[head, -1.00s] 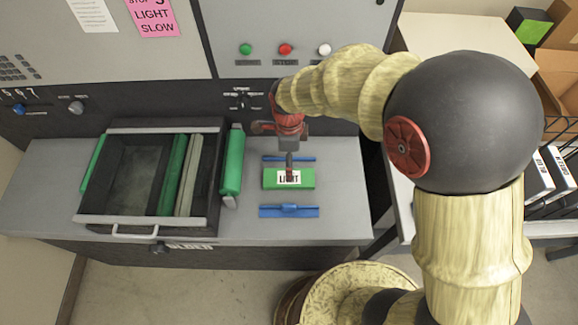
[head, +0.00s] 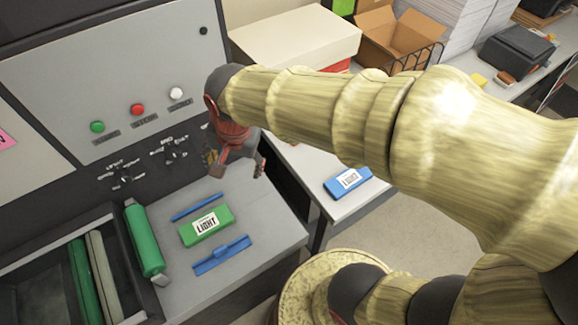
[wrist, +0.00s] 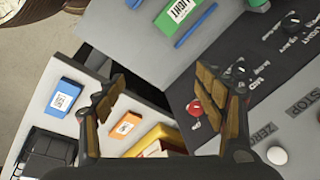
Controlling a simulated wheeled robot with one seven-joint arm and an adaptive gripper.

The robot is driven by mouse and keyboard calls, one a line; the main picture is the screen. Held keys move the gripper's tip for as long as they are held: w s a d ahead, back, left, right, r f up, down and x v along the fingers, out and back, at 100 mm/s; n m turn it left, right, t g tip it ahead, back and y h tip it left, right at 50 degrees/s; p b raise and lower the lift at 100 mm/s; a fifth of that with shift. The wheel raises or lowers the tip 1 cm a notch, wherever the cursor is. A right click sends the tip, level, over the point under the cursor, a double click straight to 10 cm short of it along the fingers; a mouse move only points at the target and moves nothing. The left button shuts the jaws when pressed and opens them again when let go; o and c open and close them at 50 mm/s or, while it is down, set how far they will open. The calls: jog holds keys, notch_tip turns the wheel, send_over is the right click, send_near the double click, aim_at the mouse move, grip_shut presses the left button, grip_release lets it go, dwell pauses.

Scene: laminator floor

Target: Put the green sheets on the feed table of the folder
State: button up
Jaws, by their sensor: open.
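A flat green pack (head: 206,225) with a white LIGHT label lies on the grey machine table (head: 262,262), between two blue guide bars (head: 198,206) (head: 221,255). It looks flat and apart from both bars. It also shows at the top of the wrist view (wrist: 176,14), partly cut off. My gripper (head: 238,165) is open and empty, raised beyond the pack near the table's right edge. In the wrist view my gripper's fingers (wrist: 160,88) are spread with nothing between them.
Green, red and white buttons (head: 137,109) are on the panel behind. A side table right holds a blue pack (head: 347,181); the wrist view also shows an orange pack (wrist: 127,125). A dark gap separates the tables.

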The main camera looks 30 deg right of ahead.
jog(key=s+d+r+n+t, duration=0.2)
jog(key=s+d+r+n, duration=0.3)
jog(key=s+d+n, duration=0.3)
jog(key=s, duration=0.2)
jog(key=shift+s+d+r+t+h, duration=0.3)
jog(key=shift+s+r, duration=0.05)
jog(key=shift+r, duration=0.05)
